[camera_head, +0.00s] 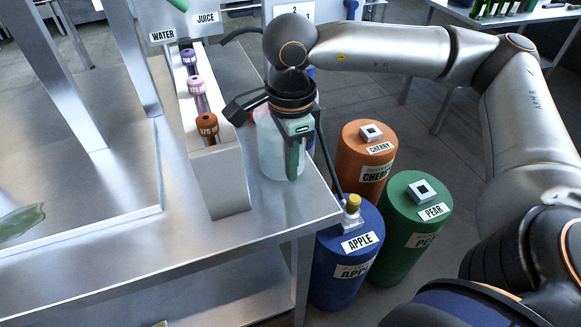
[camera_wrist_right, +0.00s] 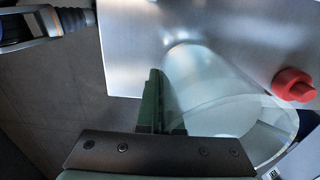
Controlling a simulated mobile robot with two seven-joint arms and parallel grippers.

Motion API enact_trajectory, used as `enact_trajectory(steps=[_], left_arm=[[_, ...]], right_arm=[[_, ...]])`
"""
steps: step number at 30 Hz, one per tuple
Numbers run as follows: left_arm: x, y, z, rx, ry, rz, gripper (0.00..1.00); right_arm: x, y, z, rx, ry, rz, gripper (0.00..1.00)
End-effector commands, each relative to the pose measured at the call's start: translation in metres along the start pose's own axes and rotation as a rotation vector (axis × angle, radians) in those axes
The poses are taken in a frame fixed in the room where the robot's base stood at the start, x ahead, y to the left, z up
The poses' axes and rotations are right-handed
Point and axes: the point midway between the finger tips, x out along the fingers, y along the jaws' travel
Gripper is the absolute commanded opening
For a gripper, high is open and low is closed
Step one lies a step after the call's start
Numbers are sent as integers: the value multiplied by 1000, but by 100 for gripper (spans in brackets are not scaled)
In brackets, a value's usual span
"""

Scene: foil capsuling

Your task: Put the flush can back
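The flush can is a translucent, pale, round vessel (camera_head: 270,150) near the right edge of the steel table in the head view. My right gripper (camera_head: 295,158) points down at its right side, with green fingers at the can's wall. In the right wrist view the can (camera_wrist_right: 215,90) fills the middle right. The right gripper's fingers (camera_wrist_right: 160,105) are close together there, one seen through the can's wall, so they appear shut on it. Whether the base touches the table is hard to tell. My left gripper is not in view.
A steel table (camera_head: 270,225) holds a narrow rack (camera_head: 230,185) with several labelled tubes left of the can. Blue APPLE (camera_head: 345,270), orange CHERRY (camera_head: 362,165) and green PEAR (camera_head: 410,235) drums stand beyond the table's right edge. A red knob (camera_wrist_right: 293,85) shows in the wrist view.

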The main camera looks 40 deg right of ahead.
Motion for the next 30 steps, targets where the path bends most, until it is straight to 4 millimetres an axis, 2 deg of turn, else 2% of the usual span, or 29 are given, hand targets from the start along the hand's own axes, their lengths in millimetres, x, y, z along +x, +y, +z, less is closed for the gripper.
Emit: enact_trajectory(steps=[3, 13, 21, 30], left_arm=[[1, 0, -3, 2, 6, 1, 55], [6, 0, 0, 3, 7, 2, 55], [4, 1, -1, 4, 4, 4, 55], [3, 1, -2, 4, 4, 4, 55]], right_arm=[[12, 0, 0, 0, -1, 0, 0], [17, 0, 0, 0, -1, -1, 0], [16, 0, 0, 0, 0, 0, 31], [14, 0, 0, 0, 0, -1, 33]])
